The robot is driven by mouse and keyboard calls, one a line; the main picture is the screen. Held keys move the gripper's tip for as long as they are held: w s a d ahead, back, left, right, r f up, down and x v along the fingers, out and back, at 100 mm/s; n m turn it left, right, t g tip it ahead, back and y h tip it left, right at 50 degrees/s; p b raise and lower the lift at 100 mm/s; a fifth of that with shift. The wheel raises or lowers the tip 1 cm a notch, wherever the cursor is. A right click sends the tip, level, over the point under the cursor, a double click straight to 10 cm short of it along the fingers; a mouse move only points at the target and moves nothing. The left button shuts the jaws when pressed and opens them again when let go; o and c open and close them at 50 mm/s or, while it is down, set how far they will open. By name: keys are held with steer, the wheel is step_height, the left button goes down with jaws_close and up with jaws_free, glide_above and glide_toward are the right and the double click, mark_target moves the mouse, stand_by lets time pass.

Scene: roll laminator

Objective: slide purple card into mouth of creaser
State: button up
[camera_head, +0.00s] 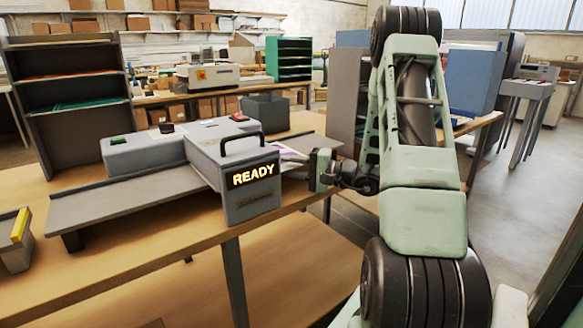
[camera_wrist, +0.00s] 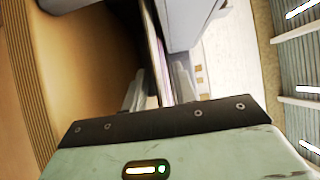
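The purple card (camera_head: 291,153) shows as a thin, pale purple sheet between my gripper (camera_head: 320,168) and the right side of a grey machine. This machine (camera_head: 252,203), apparently the creaser, has a lit READY sign and a black handle. In the wrist view the card (camera_wrist: 158,50) is a narrow strip, nearly edge-on, running away from between the fingers of my gripper (camera_wrist: 159,88). The fingers appear shut on it. The card's far end runs close to the machine. The mouth is hidden, so I cannot tell whether the card is inside it.
A long grey feed table (camera_head: 125,198) extends left from the machine on the wooden bench (camera_head: 130,245). A dark grey bin (camera_head: 265,112) stands behind. Open floor lies to the right.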

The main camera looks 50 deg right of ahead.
steer(key=b+v, duration=0.2)
steer(key=v, duration=1.5)
steer(key=shift+s, duration=0.15)
steer(key=shift+d, duration=0.1)
